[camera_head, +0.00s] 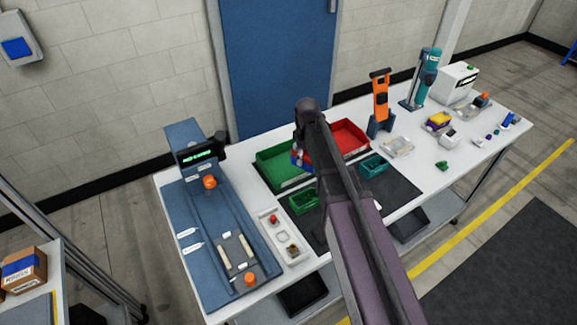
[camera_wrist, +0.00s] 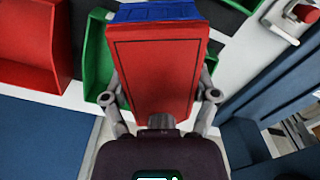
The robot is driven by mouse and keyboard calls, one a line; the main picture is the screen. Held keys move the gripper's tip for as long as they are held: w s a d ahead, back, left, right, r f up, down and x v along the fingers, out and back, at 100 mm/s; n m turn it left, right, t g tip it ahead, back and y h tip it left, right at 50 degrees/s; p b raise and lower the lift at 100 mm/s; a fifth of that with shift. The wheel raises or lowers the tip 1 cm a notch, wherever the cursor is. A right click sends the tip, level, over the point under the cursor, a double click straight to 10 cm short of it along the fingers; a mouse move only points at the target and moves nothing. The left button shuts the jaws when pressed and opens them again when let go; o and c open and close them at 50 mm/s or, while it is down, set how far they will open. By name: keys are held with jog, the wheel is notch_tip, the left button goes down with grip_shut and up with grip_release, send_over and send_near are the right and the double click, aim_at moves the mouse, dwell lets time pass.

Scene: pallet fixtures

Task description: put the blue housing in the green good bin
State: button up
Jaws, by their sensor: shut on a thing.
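My gripper (camera_wrist: 160,97) is shut on the blue housing (camera_wrist: 158,11), with a finger on each side. In the wrist view a broad red face fills the space between the fingers, and blue shows along its far edge. In the head view the blue housing (camera_head: 296,160) shows as a small patch at my gripper (camera_head: 301,157), partly hidden by my arm. It is over or beside the right side of the green good bin (camera_head: 276,160); the height is hard to judge. The green bin (camera_wrist: 97,55) is partly hidden behind the held thing in the wrist view.
A red bin (camera_head: 350,137) stands right of the green one. A small green tray (camera_head: 304,201) and a teal tray (camera_head: 372,166) sit in front. A blue fixture (camera_head: 185,228) is at left, beside a white parts tray (camera_head: 291,256). An orange tool stand (camera_head: 380,98) is behind at right.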

jog(key=shift+w+d, duration=0.1)
jog(key=shift+d, duration=0.2)
jog(key=shift+d, duration=0.3)
jog(key=shift+w+d, duration=0.15)
jog(key=shift+d, duration=0.5)
jog(key=shift+w+m, duration=0.1)
jog(key=shift+m, duration=0.2)
jog(key=w+a+r+m+p, duration=0.1)
jog(key=w+a+m, duration=0.3)
jog(key=w+a, duration=0.2)
jog(key=shift+w+a, duration=0.15)
jog(key=shift+a, duration=0.95)
jog(key=shift+f, duration=0.1)
notch_tip(320, 180, down, 6)
jog(key=b, duration=0.6)
